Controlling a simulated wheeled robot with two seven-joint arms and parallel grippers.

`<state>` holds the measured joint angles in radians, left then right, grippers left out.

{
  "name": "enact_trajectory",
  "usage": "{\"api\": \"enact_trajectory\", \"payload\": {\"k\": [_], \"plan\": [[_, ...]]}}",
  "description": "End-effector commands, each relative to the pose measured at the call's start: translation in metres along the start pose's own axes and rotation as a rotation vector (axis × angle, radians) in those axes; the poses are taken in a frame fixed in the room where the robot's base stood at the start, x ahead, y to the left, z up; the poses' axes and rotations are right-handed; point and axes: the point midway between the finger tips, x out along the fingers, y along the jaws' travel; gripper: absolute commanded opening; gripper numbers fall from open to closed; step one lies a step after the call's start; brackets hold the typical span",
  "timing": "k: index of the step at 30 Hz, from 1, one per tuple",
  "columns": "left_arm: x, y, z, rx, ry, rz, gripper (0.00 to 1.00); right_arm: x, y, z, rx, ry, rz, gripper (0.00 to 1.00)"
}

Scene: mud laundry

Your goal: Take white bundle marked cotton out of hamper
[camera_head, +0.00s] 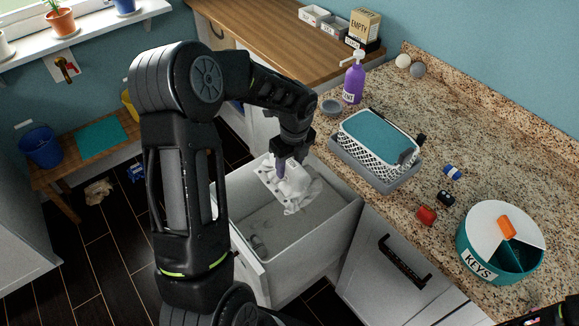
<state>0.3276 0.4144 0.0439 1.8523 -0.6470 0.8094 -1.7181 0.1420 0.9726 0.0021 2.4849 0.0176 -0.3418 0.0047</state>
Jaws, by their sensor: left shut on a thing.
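The hamper (329,233) is an open, pale pull-out bin below the counter. My left gripper (281,171) points down over the far part of its opening. It is shut on a white bundle (292,189), which looks like crumpled cloth with dark marks on one face. I cannot read the marking at this size. The bundle hangs at about the height of the hamper's rim, over the opening. A small grey item (259,244) lies low inside the hamper. At the bottom right corner, a dark part of my right arm shows, but its fingertips are not visible.
On the granite counter stand a white basket (365,160) with a teal top, a purple pump bottle (353,80) and a round teal organizer (475,244) marked KEYS. Small red, black and blue items lie between. A wooden bench (72,165) stands at left on dark flooring.

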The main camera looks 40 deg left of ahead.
Motion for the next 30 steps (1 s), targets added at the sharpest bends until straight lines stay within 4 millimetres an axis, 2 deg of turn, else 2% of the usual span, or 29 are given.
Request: {"api": "enact_trajectory", "payload": {"k": [1, 4, 6, 24, 30], "plan": [[-0.014, -0.001, 0.002, 0.0, -0.001, -0.003, 0.0, -0.009, -0.002, 0.0, 0.001, -0.002, 0.002, 0.36], [-0.03, -0.001, 0.004, 0.0, -0.002, -0.003, 0.0, -0.018, -0.004, 0.001, 0.002, -0.005, 0.004, 0.36], [-0.036, -0.001, 0.005, 0.0, -0.003, -0.005, 0.0, -0.012, -0.002, 0.0, 0.002, -0.005, 0.004, 0.36], [-0.134, -0.001, 0.017, 0.001, -0.003, -0.005, 0.0, -0.011, -0.002, 0.0, 0.002, -0.004, 0.004, 0.36], [-0.16, -0.001, 0.02, -0.001, -0.002, -0.004, 0.0, -0.011, -0.002, 0.0, 0.002, -0.004, 0.004, 0.36]]}}
